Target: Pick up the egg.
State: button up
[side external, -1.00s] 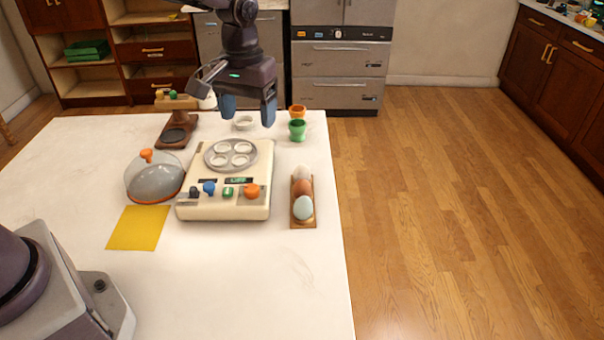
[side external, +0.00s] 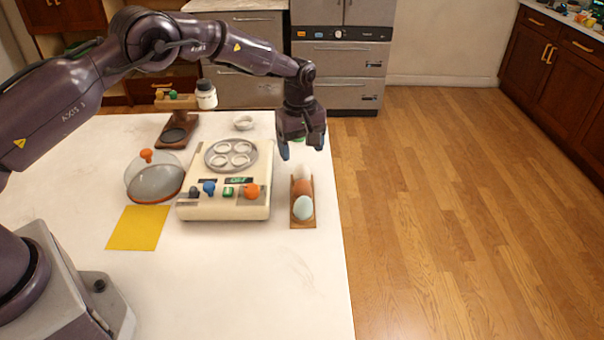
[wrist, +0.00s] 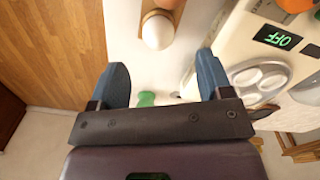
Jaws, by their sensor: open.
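Three eggs lie in a row on a narrow wooden holder (side external: 303,226) near the table's right edge. They are a white egg (side external: 301,172) at the far end, a brown egg (side external: 303,187) in the middle and a pale blue egg (side external: 303,209) nearest the camera. My gripper (side external: 301,151) is open and empty, pointing down above and just beyond the white egg. In the wrist view, the white egg (wrist: 158,32) lies ahead of the gap between my blue fingertips (wrist: 163,62), not between them. The brown egg (wrist: 168,4) is cut by the frame's edge.
A cream egg cooker (side external: 222,214) with a metal egg plate (side external: 231,146) stands left of the eggs. A glass dome (side external: 155,184) and a yellow cloth (side external: 139,228) lie farther left. A green cup (wrist: 146,98) is mostly hidden. The table front is clear.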

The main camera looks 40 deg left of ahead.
aim_at(302, 172)
jog(key=f, duration=0.7)
jog(key=shift+w+f, duration=0.25)
jog(key=shift+f, duration=0.05)
jog(key=shift+c, duration=0.2)
jog(key=c, duration=0.6)
